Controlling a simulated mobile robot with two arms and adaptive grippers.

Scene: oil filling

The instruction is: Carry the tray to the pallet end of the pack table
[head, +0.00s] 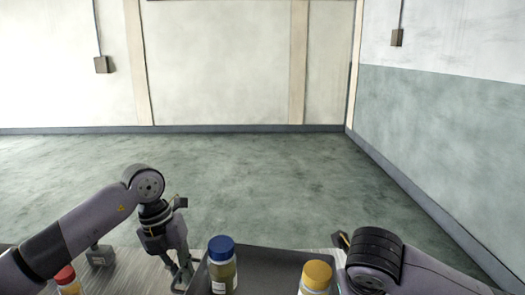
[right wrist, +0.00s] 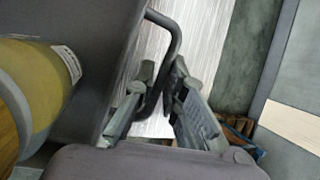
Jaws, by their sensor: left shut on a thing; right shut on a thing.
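The dark grey tray (head: 275,262) is at the bottom middle of the head view, its near part cut off. A bottle with a blue cap (head: 222,265) and a bottle with a yellow cap (head: 315,278) stand upright in it. My left gripper (head: 183,277) is shut on the tray's left handle. In the right wrist view my right gripper (right wrist: 160,98) is shut on the bar handle (right wrist: 174,38) of the tray (right wrist: 100,85). In the head view my right arm hides that gripper. I cannot tell whether the tray touches the table.
A brushed-metal table top (head: 130,268) lies under the tray. Left of it are a red-capped bottle (head: 66,281) and a small grey block (head: 100,255). Brown wooden-looking pieces (right wrist: 238,125) show beyond the table in the right wrist view. The floor ahead (head: 270,180) is clear up to the walls.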

